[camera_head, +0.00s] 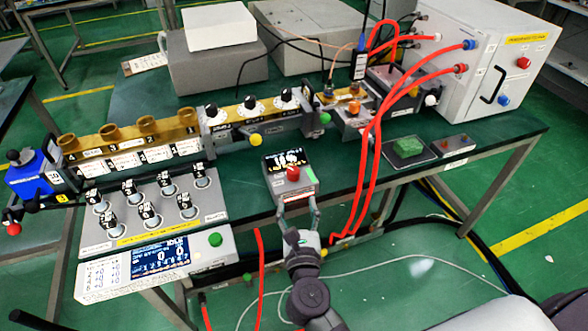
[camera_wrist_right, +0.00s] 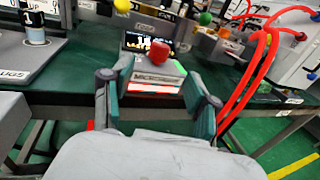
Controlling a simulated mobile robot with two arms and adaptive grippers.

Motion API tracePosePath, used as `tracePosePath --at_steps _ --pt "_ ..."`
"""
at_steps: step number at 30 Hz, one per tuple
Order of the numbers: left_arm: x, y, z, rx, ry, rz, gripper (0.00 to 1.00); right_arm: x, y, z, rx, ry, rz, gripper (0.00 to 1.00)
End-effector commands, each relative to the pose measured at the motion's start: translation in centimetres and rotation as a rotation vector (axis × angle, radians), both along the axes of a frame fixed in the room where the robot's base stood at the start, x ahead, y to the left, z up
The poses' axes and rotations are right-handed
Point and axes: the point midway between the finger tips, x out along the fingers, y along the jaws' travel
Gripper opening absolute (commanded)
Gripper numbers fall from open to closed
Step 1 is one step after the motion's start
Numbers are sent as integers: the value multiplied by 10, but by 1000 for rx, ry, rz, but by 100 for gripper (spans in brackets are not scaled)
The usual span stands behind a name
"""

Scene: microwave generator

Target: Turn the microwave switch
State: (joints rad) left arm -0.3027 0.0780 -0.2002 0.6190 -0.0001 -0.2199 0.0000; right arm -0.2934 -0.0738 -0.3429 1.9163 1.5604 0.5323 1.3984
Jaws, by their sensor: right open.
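A small grey box (camera_head: 305,186) with a lit display and a red knob (camera_head: 293,173) on top sits at the front edge of the green table. In the right wrist view the box (camera_wrist_right: 150,86) and red knob (camera_wrist_right: 160,51) show between and beyond the open fingers (camera_wrist_right: 158,92). The fingers look empty; contact with the box cannot be told. My left gripper is not in view.
A panel of labelled cylinders (camera_head: 155,218) stands left of the box. A rail with black dials (camera_head: 250,112) runs behind it. Red hoses (camera_head: 371,150) hang close on the right, from a large white cabinet (camera_head: 480,70).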

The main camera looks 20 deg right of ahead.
Motion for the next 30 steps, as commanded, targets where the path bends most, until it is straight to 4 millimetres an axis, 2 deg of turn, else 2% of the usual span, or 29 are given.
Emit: tracePosePath --at_steps 1,9,15,21,28,29,30 --pt "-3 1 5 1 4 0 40 12 -2 4 -4 -4 1 59" --pt "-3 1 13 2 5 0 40 68 -16 2 -8 -1 1 59" --pt "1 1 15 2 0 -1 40 96 -22 1 -7 -2 2 59" --pt "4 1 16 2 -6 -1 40 106 -24 0 -6 0 2 59" --pt "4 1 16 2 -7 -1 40 106 -25 0 -6 1 2 59" --pt "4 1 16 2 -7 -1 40 106 -24 0 -6 0 2 57" --pt "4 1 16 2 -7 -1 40 106 -24 0 -6 0 2 51"
